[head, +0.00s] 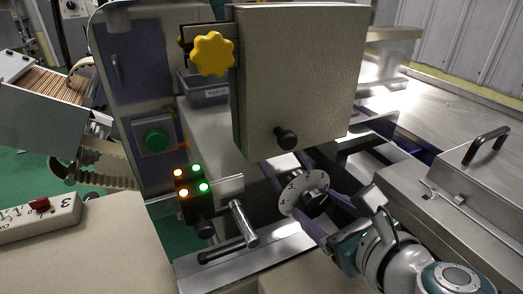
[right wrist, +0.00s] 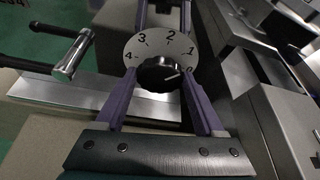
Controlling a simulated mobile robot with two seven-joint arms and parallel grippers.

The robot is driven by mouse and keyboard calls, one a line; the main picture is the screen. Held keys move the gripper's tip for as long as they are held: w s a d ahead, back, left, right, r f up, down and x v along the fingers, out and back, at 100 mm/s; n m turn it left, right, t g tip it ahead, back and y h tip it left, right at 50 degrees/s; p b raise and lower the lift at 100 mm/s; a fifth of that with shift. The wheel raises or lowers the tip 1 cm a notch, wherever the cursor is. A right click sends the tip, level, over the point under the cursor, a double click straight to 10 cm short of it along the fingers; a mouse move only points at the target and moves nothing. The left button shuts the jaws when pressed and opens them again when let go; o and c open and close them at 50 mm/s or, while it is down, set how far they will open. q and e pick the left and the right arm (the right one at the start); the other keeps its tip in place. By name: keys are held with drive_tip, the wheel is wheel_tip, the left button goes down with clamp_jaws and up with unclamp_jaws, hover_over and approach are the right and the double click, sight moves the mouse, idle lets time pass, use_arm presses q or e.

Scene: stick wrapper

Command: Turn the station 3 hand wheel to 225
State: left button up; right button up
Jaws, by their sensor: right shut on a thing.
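A round white dial plate (head: 313,181) with black numerals stands low in the middle of the head view. In the right wrist view the dial (right wrist: 150,47) reads 0 to 4 around a black knob (right wrist: 157,75). The knob's white line points right, close to the 0. I take this knob as the hand wheel; no station label shows on it. My right gripper (right wrist: 160,82) has its purple fingers on either side of the knob and is shut on it. The exact contact is hard to see. My left gripper is in neither view.
A grey box (head: 300,75) with a black knob hangs above the dial. A yellow star knob (head: 212,54) is at its left. A metal lever (head: 243,223) and lit indicators (head: 190,182) stand left of the dial. A handled steel cover (head: 450,165) is at the right.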

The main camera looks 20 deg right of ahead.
drive_tip(key=shift+a+f+n+h, duration=0.1)
drive_tip(key=shift+a+n+h, duration=0.1)
drive_tip(key=shift+n+h, duration=1)
drive_tip(key=shift+n, duration=0.3)
drive_tip(key=o, duration=1.4)
drive_tip(key=shift+c, duration=0.2)
drive_tip(key=p+v, duration=0.1)
drive_tip(key=v, duration=0.9)
drive_tip(key=shift+d+f, duration=0.15)
